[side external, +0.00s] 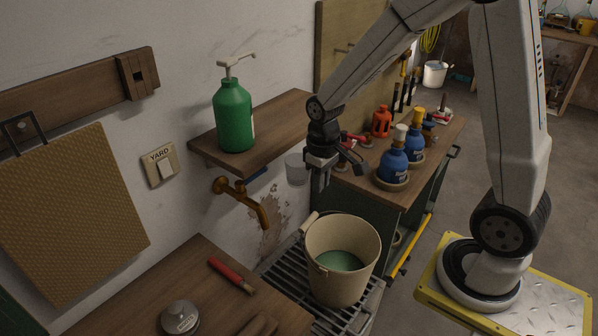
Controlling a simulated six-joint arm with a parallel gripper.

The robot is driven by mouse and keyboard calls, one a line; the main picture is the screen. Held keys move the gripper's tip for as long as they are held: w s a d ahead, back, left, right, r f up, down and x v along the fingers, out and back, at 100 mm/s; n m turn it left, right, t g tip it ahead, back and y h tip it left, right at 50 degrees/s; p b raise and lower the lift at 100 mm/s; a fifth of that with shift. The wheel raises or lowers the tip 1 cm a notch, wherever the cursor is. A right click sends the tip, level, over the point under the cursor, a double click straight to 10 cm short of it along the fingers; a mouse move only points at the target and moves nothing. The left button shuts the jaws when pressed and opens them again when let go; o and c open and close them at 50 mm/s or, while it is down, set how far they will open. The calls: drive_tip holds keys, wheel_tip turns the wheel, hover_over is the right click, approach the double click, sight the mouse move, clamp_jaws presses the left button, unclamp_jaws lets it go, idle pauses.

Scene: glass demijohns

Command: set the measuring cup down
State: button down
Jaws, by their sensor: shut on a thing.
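The measuring cup (295,169) is a small pale grey cup, seen in the side external view just left of my gripper (318,178). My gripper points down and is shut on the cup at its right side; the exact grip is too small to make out. The cup's contents cannot be seen.
The bucket holds green liquid and stands on a slatted grate (283,267). A brass tap (243,201) juts from the wall. A green pump bottle (233,115) stands on the shelf. Blue bottles (393,163) crowd the bench behind. The wooden table (215,280) has some bare room.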

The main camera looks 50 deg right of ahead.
drive_tip(key=s+a+f+m, duration=0.1)
drive_tip(key=s+a+f, duration=0.1)
drive_tip(key=f, duration=1)
drive_tip(key=s+a+f+m, duration=0.2)
drive_tip(key=a+f, duration=0.1)
drive_tip(key=f, duration=0.9)
drive_tip(key=s+a+f+m, duration=0.1)
drive_tip(key=s+f+m, duration=0.1)
drive_tip(key=s+f, duration=1.4)
drive_tip(key=shift+s+f+m, duration=0.2)
drive_tip(key=shift+s+m, duration=0.1)
drive_tip(key=shift+s, duration=0.95)
drive_tip(key=w+f, duration=0.2)
drive_tip(key=w, duration=0.2)
drive_tip(key=w+f, duration=0.3)
drive_tip(key=w, duration=0.1)
drive_tip(key=w+f, duration=0.3)
drive_tip(key=w, duration=0.1)
drive_tip(key=shift+w+a, duration=0.2)
drive_tip(key=shift+a, duration=0.15)
drive_tip(key=shift+w+f, duration=0.45)
drive_tip(key=shift+f, duration=0.05)
